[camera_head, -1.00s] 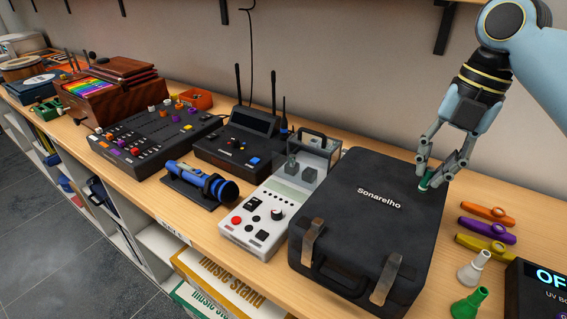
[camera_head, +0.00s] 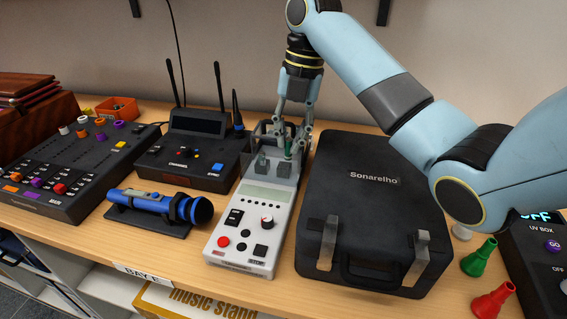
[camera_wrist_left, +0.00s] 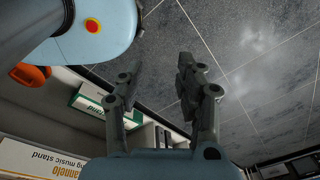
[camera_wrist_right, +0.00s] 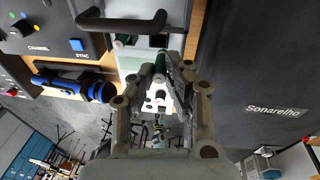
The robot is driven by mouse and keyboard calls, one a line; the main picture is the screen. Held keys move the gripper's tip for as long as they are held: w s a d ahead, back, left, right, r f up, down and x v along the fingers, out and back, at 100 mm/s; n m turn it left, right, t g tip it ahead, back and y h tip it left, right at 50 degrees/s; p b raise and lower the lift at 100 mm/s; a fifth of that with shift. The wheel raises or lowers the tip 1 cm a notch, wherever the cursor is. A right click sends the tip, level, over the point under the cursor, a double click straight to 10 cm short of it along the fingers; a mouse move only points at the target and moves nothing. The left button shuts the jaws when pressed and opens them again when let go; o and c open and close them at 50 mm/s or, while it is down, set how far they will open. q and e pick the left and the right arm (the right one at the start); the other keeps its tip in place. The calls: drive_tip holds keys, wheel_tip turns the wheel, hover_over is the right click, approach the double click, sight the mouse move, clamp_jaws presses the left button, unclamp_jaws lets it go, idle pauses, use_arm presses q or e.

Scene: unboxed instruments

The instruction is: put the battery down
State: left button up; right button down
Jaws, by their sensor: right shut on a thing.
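The battery, a small green cylinder (camera_head: 288,150), is between the fingertips of my right gripper (camera_head: 291,148). Its green side and pale end show in the right wrist view (camera_wrist_right: 160,66), with my right gripper (camera_wrist_right: 164,80) shut on it. The gripper is over the back part of the white-and-grey tester (camera_head: 243,218), near its two grey blocks and carry handle. I cannot tell whether the battery touches the tester. A second small green-and-white cylinder (camera_wrist_right: 124,41) lies beside the handle in the right wrist view. My left gripper (camera_wrist_left: 158,72) is open and empty above the floor.
The black Sonarelho case (camera_head: 365,205) stands close to the tester's right. A blue microphone (camera_head: 150,201) on a stand and a black radio unit (camera_head: 190,155) are on its left. Green and red cones (camera_head: 479,258) and a UV box (camera_head: 540,245) are at the far right.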

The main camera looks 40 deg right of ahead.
sight(286, 153)
drive_tip(key=shift+w+a+f, duration=0.1)
drive_tip(key=shift+w+f, duration=0.2)
drive_tip(key=shift+w, duration=0.3)
wheel_tip(286, 153, down, 3)
drive_tip(key=shift+f+p, duration=0.2)
drive_tip(key=shift+p, duration=0.2)
drive_tip(key=shift+f, duration=0.4)
drive_tip(key=c, duration=1.3)
unclamp_jaws()
drive_tip(key=shift+c, duration=0.2)
use_arm(q)
drive_tip(key=shift+w+a+r, duration=0.25)
drive_tip(key=shift+w+r, duration=0.3)
drive_tip(key=shift+w, duration=0.1)
